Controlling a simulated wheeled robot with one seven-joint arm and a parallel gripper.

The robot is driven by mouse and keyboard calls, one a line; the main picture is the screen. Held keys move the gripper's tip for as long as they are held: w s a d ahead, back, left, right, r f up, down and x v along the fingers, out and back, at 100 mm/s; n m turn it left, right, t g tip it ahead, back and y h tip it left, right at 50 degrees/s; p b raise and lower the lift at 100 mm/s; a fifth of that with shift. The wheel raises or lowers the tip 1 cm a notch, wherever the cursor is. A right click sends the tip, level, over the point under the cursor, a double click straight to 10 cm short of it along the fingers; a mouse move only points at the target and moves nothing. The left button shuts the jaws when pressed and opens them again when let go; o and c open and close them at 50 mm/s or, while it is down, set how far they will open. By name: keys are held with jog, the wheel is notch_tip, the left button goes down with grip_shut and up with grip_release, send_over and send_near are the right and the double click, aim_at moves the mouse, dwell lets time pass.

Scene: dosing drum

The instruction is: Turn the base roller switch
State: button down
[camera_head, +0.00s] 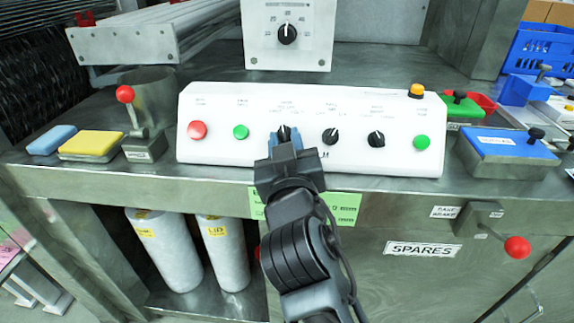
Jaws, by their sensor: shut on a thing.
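A white control panel (228,105) stands on the metal bench. It carries a row of buttons and black knobs with small labels above that are hard to read. The leftmost black knob, which I take as the base roller switch (284,130), is mostly hidden behind my fingers; only its top shows. My gripper (285,141) reaches up from below, with its blue-grey fingertips at this knob, and is shut on it. The knob's exact angle is hard to tell.
A red button (197,130) and a green button (240,132) sit left of the knob. Two more black knobs (330,136) (376,139) and a green button (421,142) sit right. A red-balled lever (126,94) stands left of the panel, and a blue-lidded box (505,145) right.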

jog(key=shift+a+f+m+h+b, duration=0.15)
jog(key=shift+m+h+b, duration=0.55)
jog(key=shift+b, duration=0.9)
jog(key=shift+a+f+m+h+b, duration=0.15)
jog(key=shift+m+h+b, duration=0.25)
jog(key=shift+m+b, duration=0.9)
jog(key=m+h+b, duration=0.2)
jog(key=m+b, duration=0.1)
jog(key=b, duration=0.2)
jog(key=shift+a+h+b, duration=0.15)
jog(key=shift+h+b, duration=0.15)
jog(key=shift+b, duration=0.1)
jog(key=m+h+b, duration=0.1)
jog(key=m, duration=0.1)
jog(key=m+h+b, duration=0.1)
jog(key=m+b, duration=0.1)
jog(key=shift+w+a+r+g+h+b, duration=0.2)
jog(key=shift+g+h+b, duration=0.1)
jog(key=shift+g+h, duration=0.1)
jog(key=shift+r+m+g+h+b, duration=0.25)
jog(key=shift+m+h+b, duration=0.4)
jog(key=shift+m, duration=0.35)
